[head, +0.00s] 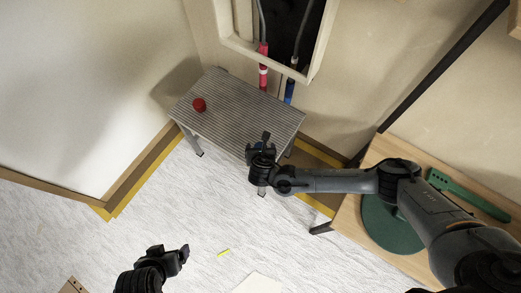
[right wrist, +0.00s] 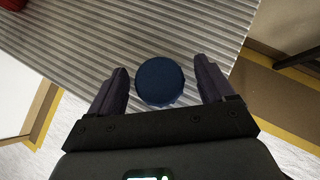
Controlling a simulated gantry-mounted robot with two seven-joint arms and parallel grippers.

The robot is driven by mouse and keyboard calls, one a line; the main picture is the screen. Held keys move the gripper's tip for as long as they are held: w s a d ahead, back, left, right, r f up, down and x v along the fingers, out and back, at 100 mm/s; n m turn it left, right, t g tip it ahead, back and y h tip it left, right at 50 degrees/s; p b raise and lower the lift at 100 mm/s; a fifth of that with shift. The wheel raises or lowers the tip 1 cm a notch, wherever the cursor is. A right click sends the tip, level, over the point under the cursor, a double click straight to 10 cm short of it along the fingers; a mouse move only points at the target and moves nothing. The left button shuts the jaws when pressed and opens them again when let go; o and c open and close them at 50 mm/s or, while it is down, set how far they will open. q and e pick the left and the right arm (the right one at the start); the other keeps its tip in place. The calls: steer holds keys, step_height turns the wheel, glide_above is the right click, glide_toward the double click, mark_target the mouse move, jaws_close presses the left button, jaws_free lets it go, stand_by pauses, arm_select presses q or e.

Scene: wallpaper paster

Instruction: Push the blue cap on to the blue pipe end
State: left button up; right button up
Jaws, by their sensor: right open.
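The blue cap (right wrist: 160,81) is round and dark blue, seen from above in the right wrist view. It sits over the ridged grey step top, between the two fingers of my right gripper (right wrist: 165,88). The fingers are open, with a small gap on each side of the cap. In the head view my right gripper (head: 262,143) is at the front right edge of the step and hides the cap. The blue pipe end (head: 289,92) hangs below the wall opening, behind the step. My left gripper (head: 170,252) is low over the floor, away from the step.
The grey step (head: 235,112) carries a red cap (head: 199,104) at its left. A red pipe (head: 263,75) hangs left of the blue one. A wooden table (head: 375,151) with a green round mat (head: 385,225) stands right. The floor in front is mostly clear.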

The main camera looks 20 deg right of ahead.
steer(key=shift+c, duration=0.5)
steer(key=c, duration=1)
steer(key=shift+r, duration=0.1)
